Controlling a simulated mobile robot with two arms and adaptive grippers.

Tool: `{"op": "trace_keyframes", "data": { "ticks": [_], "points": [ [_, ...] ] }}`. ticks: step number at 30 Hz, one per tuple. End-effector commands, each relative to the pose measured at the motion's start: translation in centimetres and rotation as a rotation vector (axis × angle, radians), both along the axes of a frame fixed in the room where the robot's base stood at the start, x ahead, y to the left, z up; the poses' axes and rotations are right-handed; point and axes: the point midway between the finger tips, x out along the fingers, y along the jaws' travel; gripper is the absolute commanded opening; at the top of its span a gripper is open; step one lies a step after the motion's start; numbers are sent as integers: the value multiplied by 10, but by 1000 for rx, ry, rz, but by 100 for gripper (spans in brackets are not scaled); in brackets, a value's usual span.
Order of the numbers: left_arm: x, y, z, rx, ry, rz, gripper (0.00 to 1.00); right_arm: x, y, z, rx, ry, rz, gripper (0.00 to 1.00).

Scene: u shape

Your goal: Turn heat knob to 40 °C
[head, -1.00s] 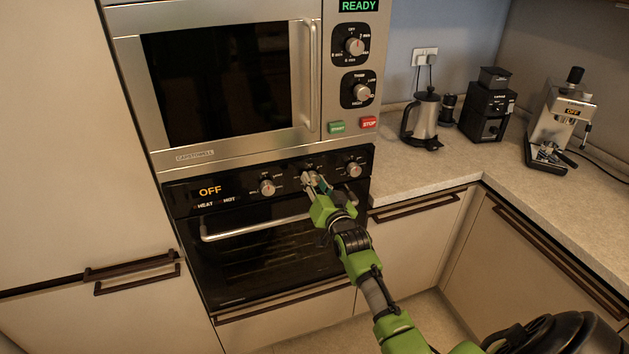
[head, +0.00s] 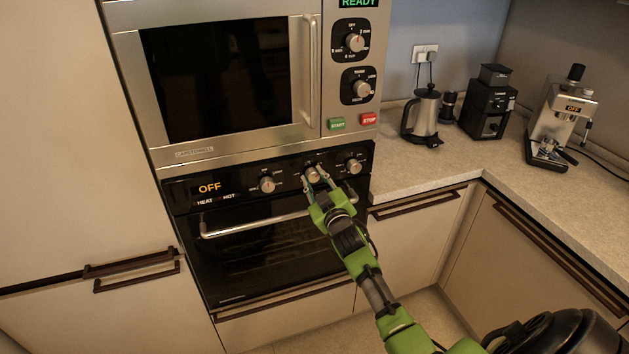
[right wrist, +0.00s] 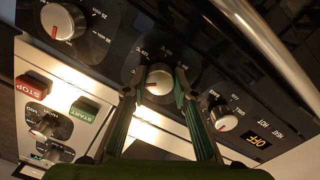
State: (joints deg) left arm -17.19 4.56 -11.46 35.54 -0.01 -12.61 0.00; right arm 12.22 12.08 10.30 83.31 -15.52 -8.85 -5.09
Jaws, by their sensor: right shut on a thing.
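The oven panel carries three round silver knobs. The middle knob (head: 312,174) has a dial with temperature-like markings, too small to read fully. My right gripper (head: 314,182) reaches it from below right. In the right wrist view the two fingers of my right gripper (right wrist: 158,88) are closed on opposite sides of this knob (right wrist: 158,80). A red pointer line shows on the knob's face. The oven display (head: 209,188) reads OFF, with HEAT and HOT labels beneath it. My left gripper is not in view.
The other oven knobs sit left (head: 267,185) and right (head: 354,165) of the middle one. The oven handle (head: 255,226) runs just below the panel. A microwave (head: 180,152) with its own knobs and START and STOP buttons is above. The counter (head: 400,170) is at right.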

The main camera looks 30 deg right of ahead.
Motion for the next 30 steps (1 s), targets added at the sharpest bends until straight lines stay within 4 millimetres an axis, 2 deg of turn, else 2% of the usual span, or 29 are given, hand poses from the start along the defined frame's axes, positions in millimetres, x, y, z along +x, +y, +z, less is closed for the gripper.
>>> {"op": "trace_keyframes", "data": {
  "ticks": [18,30],
  "points": [
    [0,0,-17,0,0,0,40,0,-1,-2,-562,136,0,4],
    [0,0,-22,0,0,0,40,0,0,-1,-809,194,0,4]
  ]
}}
